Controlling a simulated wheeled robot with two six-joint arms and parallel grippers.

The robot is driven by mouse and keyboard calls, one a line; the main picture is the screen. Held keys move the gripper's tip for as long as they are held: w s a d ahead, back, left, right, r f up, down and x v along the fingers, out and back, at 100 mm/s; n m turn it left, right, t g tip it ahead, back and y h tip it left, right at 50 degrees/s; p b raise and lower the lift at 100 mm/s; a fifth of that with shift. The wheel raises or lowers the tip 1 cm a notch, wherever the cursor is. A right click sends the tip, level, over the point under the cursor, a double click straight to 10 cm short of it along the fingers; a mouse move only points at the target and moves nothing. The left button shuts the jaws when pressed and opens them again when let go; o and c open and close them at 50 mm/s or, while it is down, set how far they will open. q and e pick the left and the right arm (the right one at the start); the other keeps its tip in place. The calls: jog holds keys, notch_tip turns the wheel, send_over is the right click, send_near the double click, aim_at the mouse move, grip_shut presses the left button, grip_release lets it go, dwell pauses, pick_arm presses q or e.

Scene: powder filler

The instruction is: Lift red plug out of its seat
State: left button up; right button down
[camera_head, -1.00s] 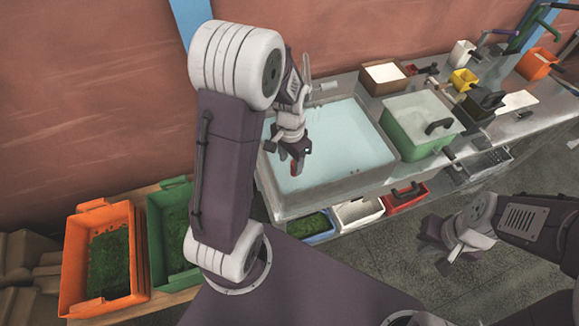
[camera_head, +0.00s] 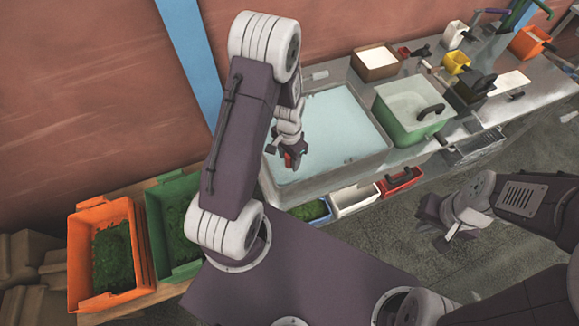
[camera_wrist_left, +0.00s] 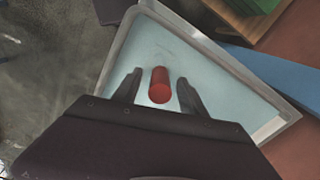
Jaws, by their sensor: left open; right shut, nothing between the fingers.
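The red plug (camera_wrist_left: 160,86) is a red cylinder seen near end-on in the left wrist view. It stands over the pale blue sink basin (camera_wrist_left: 155,45), between the two fingers of my left gripper (camera_wrist_left: 158,88), with a gap on each side. The fingers are open. In the head view my left gripper (camera_head: 288,158) hangs over the near left part of the basin (camera_head: 345,135), and a bit of red shows at its fingertips. The plug's seat is hidden. My right gripper (camera_head: 432,213) is shut and empty, over the floor right of the counter front.
A green box (camera_head: 405,108) with a dark handle stands right of the basin. An orange bin (camera_head: 75,265) and a green bin (camera_head: 158,230) are at left. A red container (camera_head: 402,182) sits below the counter. Open floor lies in front.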

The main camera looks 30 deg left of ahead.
pick_arm(q)
jog(key=shift+f, duration=0.65)
jog(key=shift+s, duration=0.2)
jog(key=shift+a, duration=0.1)
jog(key=c, duration=0.5)
grip_shut()
jog(key=shift+w, duration=0.1)
pick_arm(e)
jog(key=shift+s+r, duration=0.15)
jog(key=shift+r, duration=0.05)
pick_arm(q)
jog(key=shift+r, duration=0.1)
